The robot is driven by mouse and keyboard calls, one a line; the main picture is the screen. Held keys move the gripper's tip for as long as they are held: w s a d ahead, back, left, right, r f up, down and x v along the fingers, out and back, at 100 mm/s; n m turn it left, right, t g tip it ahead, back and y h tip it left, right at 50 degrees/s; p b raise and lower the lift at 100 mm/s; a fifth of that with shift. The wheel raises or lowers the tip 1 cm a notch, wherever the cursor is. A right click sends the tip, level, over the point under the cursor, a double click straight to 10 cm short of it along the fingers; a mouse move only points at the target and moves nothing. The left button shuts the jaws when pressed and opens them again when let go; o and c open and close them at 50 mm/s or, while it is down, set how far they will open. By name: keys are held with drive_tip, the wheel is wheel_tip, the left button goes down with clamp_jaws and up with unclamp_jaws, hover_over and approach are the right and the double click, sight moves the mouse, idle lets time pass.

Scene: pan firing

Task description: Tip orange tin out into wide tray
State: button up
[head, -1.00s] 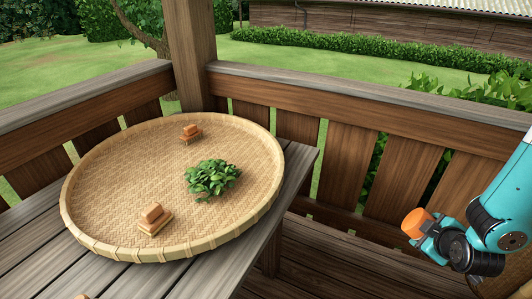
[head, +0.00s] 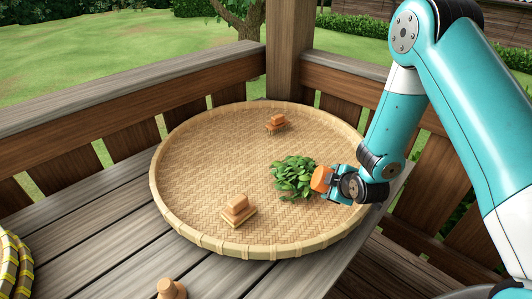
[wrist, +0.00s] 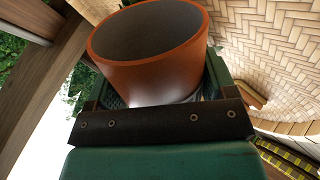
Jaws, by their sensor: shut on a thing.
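An orange tin (head: 321,180) is held in my gripper (head: 335,182), above the right part of the wide woven tray (head: 215,150). In the wrist view the tin (wrist: 150,75) sits between the fingers, its open mouth showing a grey inside that looks empty from here. My gripper (wrist: 155,90) is shut on it. A heap of green leaves (head: 294,177) lies on the tray just left of the tin. I cannot tell whether they touch.
A brown knob-like piece (head: 171,289) and a yellow-banded basket (head: 14,265) show at the front left. Wooden railings (head: 215,75) border the table.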

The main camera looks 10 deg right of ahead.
drive_tip(key=w+a+r+n+t+p, duration=0.1)
drive_tip(key=w+a+r+n+p, duration=0.1)
drive_tip(key=w+a+n, duration=0.8)
drive_tip(key=r+n, duration=0.1)
drive_tip(key=n, duration=0.4)
drive_tip(key=shift+w+a+t, duration=0.15)
drive_tip(key=shift+w+t, duration=0.15)
drive_tip(key=shift+w, duration=0.1)
drive_tip(key=n+t+b, duration=0.1)
drive_tip(key=b, duration=0.1)
drive_tip(key=h+b, duration=0.1)
drive_tip(key=b, duration=0.2)
drive_tip(key=shift+w+d+r+n+t+h, duration=0.2)
drive_tip(key=shift+d+n+t+h, duration=0.1)
drive_tip(key=shift+n+t, duration=0.1)
drive_tip(key=r+n+t+b, duration=0.1)
drive_tip(key=b, duration=0.1)
drive_tip(key=w+d+r+n+t+h+b, duration=0.1)
drive_tip(key=r+n+t+b, duration=0.1)
drive_tip(key=b, duration=0.1)
drive_tip(key=d+r+n+t+h+b, duration=0.1)
drive_tip(key=r+b, duration=0.1)
drive_tip(key=shift+w+t+b, duration=0.15)
drive_tip(key=shift+t+b, duration=0.15)
drive_tip(key=shift+t, duration=0.1)
